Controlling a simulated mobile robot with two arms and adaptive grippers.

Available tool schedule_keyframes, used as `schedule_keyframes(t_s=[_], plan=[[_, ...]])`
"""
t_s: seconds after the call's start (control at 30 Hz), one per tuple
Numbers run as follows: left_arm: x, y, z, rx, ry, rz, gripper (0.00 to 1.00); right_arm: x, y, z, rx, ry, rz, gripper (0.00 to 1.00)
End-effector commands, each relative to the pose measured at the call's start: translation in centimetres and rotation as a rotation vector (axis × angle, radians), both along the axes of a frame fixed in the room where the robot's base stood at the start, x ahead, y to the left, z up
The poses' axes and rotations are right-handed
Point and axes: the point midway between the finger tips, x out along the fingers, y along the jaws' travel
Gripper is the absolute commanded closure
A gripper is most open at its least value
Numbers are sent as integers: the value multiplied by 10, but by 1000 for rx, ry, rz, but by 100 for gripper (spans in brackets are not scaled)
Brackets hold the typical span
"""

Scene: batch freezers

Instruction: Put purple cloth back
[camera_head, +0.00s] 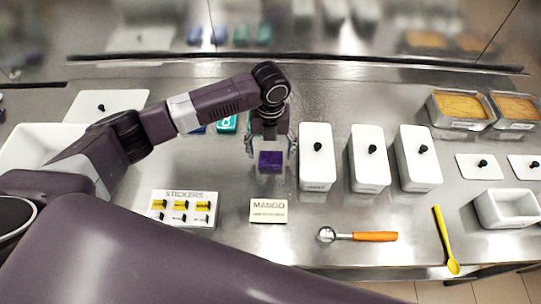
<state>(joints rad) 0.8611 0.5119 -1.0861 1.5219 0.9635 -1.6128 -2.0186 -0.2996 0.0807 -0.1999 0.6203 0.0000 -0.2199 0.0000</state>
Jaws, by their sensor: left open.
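The purple cloth (270,161) is a small dark purple folded block near the middle of the steel counter, behind the mango sign. My left gripper (271,146) points down right at the cloth, with a finger on each side of it. Its jaws are open. I cannot tell whether the fingers touch the cloth or whether it rests on the counter. A teal cloth (227,123) and a blue cloth (199,129) lie to the left behind my arm, the blue one mostly hidden. My right gripper is not in view.
White lidded containers (317,157) stand close to the right of the gripper. The mango sign (268,210), sticker box (184,208), orange-handled scoop (357,236) and yellow spoon (446,240) are in front. Filled pans (459,108) stand at the back right. A white bin (38,141) is at left.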

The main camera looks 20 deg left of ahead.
Motion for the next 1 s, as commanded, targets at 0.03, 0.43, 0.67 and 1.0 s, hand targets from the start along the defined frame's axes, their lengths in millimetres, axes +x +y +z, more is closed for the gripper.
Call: schedule_keyframes(t_s=[0.03,0.43,0.67,1.0], plan=[[2,0,10,-1,-7,-2,29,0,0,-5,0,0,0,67],[1,0,85,-1,-2,0,29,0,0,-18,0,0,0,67],[0,0,96,-1,-1,1,29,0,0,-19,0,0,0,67],[0,0,95,-1,0,1,29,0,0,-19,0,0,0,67]])
